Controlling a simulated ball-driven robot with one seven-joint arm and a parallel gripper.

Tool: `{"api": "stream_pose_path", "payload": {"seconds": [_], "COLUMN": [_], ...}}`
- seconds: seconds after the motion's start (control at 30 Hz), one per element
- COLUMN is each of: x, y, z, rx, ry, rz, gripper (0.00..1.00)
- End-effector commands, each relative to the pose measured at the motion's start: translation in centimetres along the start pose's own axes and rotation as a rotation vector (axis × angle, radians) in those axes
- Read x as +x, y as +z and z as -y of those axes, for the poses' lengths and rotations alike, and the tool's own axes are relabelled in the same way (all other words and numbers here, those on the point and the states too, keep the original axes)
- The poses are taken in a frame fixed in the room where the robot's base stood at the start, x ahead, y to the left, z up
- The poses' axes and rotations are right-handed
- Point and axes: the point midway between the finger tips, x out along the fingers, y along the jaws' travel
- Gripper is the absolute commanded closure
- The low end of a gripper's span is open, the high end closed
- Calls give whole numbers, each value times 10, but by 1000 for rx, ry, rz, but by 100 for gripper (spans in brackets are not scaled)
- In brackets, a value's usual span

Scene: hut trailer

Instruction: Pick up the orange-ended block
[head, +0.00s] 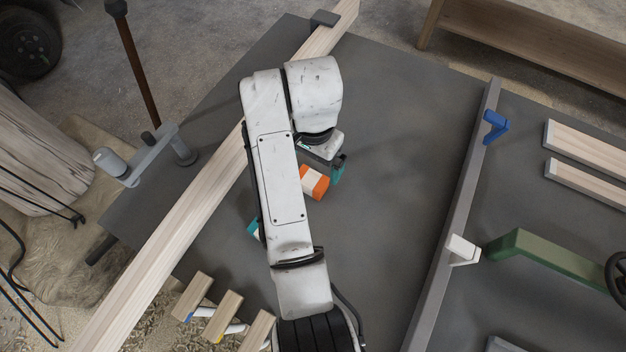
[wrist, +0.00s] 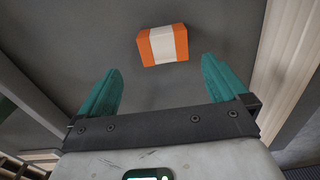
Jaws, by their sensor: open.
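The orange-ended block (head: 314,182), orange with a white middle band, lies on the dark grey table top (head: 385,150). In the head view its left side is partly hidden by my arm. In the wrist view the block (wrist: 162,45) shows whole, beyond the fingertips and roughly centred between them. My gripper (wrist: 160,74) is open and empty, with its teal fingers spread apart on either side.
A long wooden plank (head: 170,235) runs diagonally across the table's left side. A small teal thing (head: 253,231) is partly hidden beside my arm. Short wooden pieces (head: 223,315) lie at the front left. A raised grey rail (head: 455,215) bounds the right. The table between block and rail is clear.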

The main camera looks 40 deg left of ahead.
Motion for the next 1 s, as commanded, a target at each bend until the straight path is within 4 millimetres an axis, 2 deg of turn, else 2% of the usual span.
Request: {"api": "stream_pose_path", "payload": {"seconds": [0.1, 0.37, 0.7, 1.0], "x": [18, 37, 80, 85], "y": [1, 0, 1, 1], "z": [0, 1, 6, 6], "rx": [0, 0, 0, 0], "ry": [2, 1, 1, 0], "rz": [3, 1, 1, 0], "gripper": [0, 0, 0, 0]}}
